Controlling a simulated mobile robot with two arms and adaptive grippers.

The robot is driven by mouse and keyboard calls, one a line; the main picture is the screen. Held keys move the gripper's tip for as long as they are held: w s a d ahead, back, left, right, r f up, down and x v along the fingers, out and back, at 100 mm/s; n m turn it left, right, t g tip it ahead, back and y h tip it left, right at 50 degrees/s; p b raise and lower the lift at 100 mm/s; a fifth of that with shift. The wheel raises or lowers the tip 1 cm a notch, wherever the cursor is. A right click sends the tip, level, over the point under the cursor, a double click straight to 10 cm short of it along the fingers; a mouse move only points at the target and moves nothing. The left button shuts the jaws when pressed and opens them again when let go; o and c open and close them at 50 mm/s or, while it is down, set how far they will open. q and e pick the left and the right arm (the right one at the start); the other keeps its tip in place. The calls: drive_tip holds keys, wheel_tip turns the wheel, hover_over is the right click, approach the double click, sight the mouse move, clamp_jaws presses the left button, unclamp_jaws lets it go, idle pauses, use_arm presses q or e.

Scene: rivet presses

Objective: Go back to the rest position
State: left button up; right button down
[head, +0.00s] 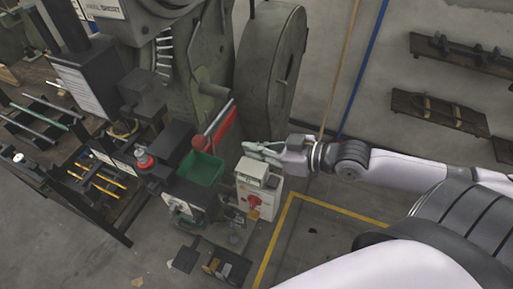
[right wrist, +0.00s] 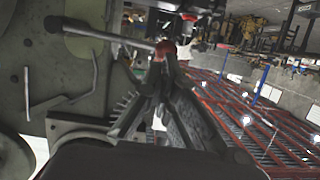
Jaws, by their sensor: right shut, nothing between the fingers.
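My right gripper (head: 262,151) is in the head view, at the end of my white arm that comes in from the right. It is shut and empty, just above a white control box (head: 258,190) with a red knob. Whether it touches the box is hard to tell. In the right wrist view the gripper's dark fingers (right wrist: 158,85) come together near a rod with a red end (right wrist: 164,49); what lies between and behind them is unclear. My left gripper is not in view.
A large green rivet press with a round flywheel (head: 270,75) stands behind the gripper. A green bin (head: 201,168) sits left of the control box. A tool rack (head: 95,175) is at the left. Wall shelves (head: 440,108) hang at the right.

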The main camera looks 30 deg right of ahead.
drive_tip(key=shift+s, duration=0.1)
idle(0.6)
drive_tip(key=w+d+f+m+h, duration=0.1)
drive_tip(key=d+f+m+h, duration=0.15)
drive_tip(key=d+f, duration=0.7)
drive_tip(key=d+f+m+h, duration=0.2)
drive_tip(key=d+f+h, duration=0.3)
drive_tip(key=f, duration=0.8)
drive_tip(key=s+d+f+m+g+h, duration=0.15)
drive_tip(key=s+f, duration=0.25)
drive_tip(key=f, duration=0.4)
drive_tip(key=s+d+f+g, duration=0.2)
drive_tip(key=s+f, duration=0.3)
drive_tip(key=f, duration=0.3)
drive_tip(key=s+a+f+g, duration=0.2)
drive_tip(key=s+a+f, duration=0.3)
drive_tip(key=s, duration=0.4)
drive_tip(key=s+a+f+g, duration=0.2)
drive_tip(key=s+a+f, duration=0.3)
drive_tip(key=s+f, duration=0.2)
drive_tip(key=s+a+f+n+g, duration=0.1)
drive_tip(key=s+a+f+g, duration=0.2)
drive_tip(key=s+a+f, duration=0.3)
drive_tip(key=s, duration=0.4)
drive_tip(key=shift+s+f, duration=0.35)
drive_tip(key=shift+s, duration=0.05)
